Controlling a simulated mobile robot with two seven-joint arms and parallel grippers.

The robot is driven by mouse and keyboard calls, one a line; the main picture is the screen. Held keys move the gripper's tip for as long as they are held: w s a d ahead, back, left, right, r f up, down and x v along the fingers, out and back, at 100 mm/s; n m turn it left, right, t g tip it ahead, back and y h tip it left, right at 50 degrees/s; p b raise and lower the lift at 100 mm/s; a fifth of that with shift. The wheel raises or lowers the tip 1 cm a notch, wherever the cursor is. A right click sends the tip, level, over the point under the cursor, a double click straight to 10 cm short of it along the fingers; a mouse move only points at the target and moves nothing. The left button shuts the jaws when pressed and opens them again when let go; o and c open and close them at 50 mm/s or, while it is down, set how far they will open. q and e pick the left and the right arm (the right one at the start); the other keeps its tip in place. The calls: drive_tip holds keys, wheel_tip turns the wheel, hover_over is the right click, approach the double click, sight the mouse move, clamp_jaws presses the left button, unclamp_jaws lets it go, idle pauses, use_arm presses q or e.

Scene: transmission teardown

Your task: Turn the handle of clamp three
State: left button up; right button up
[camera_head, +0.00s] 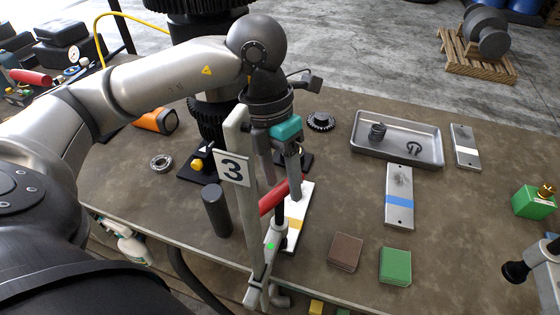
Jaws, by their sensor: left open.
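Clamp three stands at the table's front edge in the head view, with a pale upright bar and a white plate (233,169) marked 3. Its red handle (273,198) slants up to the right from beside the bar. A dark rod and a grey lower arm with a small green mark lie below it. My left gripper (281,187) points down from above, open, with its fingers around the handle's upper end or just in front of it; I cannot tell whether they touch. The bar hides part of the gripper. My right gripper is not in view.
A dark cylinder (216,211) stands left of the clamp. Brown (345,252) and green (395,266) blocks lie to its right. A metal tray (372,156) with small parts is further back. A grey fixture with a black knob (515,271) is at the right edge.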

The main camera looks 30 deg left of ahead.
use_arm(q)
wheel_tip(320, 180, up, 15)
drive_tip(key=a+p, duration=0.1)
drive_tip(key=a, duration=0.2)
drive_tip(key=shift+w, duration=0.3)
drive_tip(key=shift+f, duration=0.1)
idle(0.3)
